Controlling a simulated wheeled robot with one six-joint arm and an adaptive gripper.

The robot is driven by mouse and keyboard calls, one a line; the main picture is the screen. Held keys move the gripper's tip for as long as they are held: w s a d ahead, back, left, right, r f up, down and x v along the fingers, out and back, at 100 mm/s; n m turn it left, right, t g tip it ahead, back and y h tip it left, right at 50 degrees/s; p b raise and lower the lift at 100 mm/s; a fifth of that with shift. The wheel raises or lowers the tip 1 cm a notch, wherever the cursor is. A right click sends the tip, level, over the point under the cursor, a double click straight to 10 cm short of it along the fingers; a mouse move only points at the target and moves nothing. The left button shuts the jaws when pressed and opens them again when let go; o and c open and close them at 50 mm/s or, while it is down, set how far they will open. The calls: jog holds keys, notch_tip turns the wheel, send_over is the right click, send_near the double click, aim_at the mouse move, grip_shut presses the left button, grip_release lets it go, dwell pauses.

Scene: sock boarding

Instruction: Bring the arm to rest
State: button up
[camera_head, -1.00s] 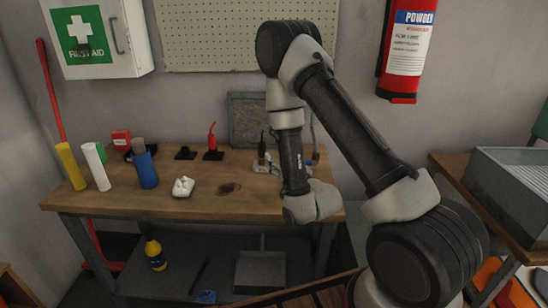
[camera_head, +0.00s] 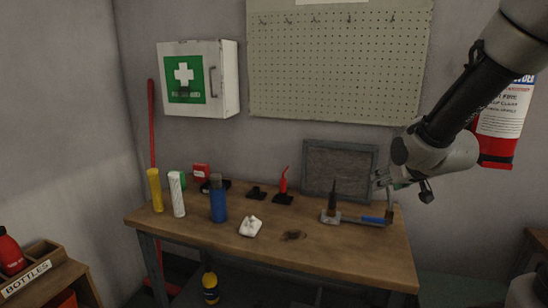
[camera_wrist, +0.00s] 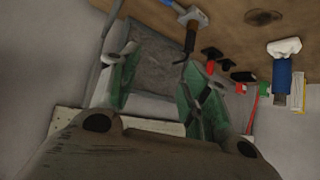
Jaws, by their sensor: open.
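My gripper (camera_head: 400,186) hangs at the right end of the wooden bench, in front of the wall and above the bench top. In the wrist view my gripper (camera_wrist: 160,82) shows two green-padded fingers spread wide with nothing between them. My arm reaches in from the upper right. The bench (camera_head: 340,254) lies below and left of the gripper.
A grey framed panel (camera_head: 340,170) leans at the back of the bench. A fire extinguisher (camera_head: 500,128) hangs behind my arm. A white lump (camera_head: 251,226), a blue cylinder (camera_head: 218,204), and white (camera_head: 177,196) and yellow (camera_head: 155,192) rolls stand leftward. The bench's front right is clear.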

jog(key=s+d+r+g, duration=0.1)
jog(key=s+r+g, duration=0.1)
jog(key=s, duration=0.6)
jog(key=s+d+r+g, duration=0.2)
jog(key=s, duration=0.7)
jog(key=s+d+r+g+h, duration=0.1)
jog(key=s+r, duration=0.2)
jog(key=s, duration=0.6)
jog(key=shift+s+d+m+g, duration=0.15)
jog(key=shift+d+m+g, duration=0.2)
jog(key=shift+m+g, duration=0.05)
